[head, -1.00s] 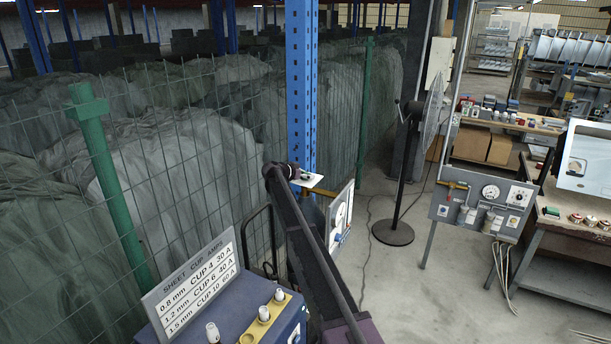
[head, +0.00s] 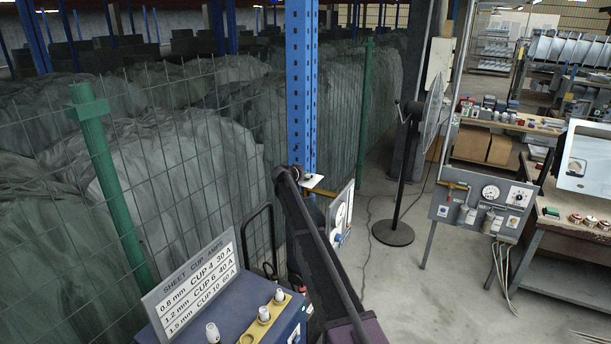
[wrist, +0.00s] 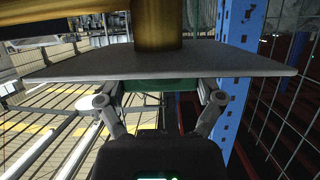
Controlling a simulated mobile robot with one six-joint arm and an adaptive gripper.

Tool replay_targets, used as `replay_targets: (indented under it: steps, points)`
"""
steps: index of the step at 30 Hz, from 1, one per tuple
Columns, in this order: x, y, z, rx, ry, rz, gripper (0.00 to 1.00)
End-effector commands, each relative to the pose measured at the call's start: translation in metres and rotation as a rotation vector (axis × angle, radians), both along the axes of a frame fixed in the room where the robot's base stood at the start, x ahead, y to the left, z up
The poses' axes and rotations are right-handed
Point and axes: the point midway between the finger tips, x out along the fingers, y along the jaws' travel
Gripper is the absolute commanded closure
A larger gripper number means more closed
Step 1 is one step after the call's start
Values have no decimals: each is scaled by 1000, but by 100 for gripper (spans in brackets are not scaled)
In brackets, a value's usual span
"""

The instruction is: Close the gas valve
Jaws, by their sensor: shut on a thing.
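In the wrist view a flat grey plate (wrist: 160,65) spans the picture, with a thick brass pipe (wrist: 157,25) standing against its upper face. A green piece (wrist: 162,86) sits under the plate, between the fingers of my gripper (wrist: 160,92). My gripper is shut on this green piece; the plate hides part of the contact. In the head view the pale plate (head: 313,181) shows beside the blue post, at the end of my arm, with a brass part (head: 323,192) below it. My arm hides most of the gripper there. I cannot tell the valve's exact angle.
A gauge panel (head: 341,212) stands just right of my arm. A wire fence (head: 190,150) and blue post (head: 301,80) are close on the left and behind. A blue box (head: 225,315) with a sign stands in front. A fan (head: 405,150) and second panel (head: 480,208) stand farther right.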

Motion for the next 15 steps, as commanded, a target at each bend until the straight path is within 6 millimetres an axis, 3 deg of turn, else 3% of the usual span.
replay_targets:
  steps: [15]
  points:
    - [-1,-2,0,0,-1,313,62]
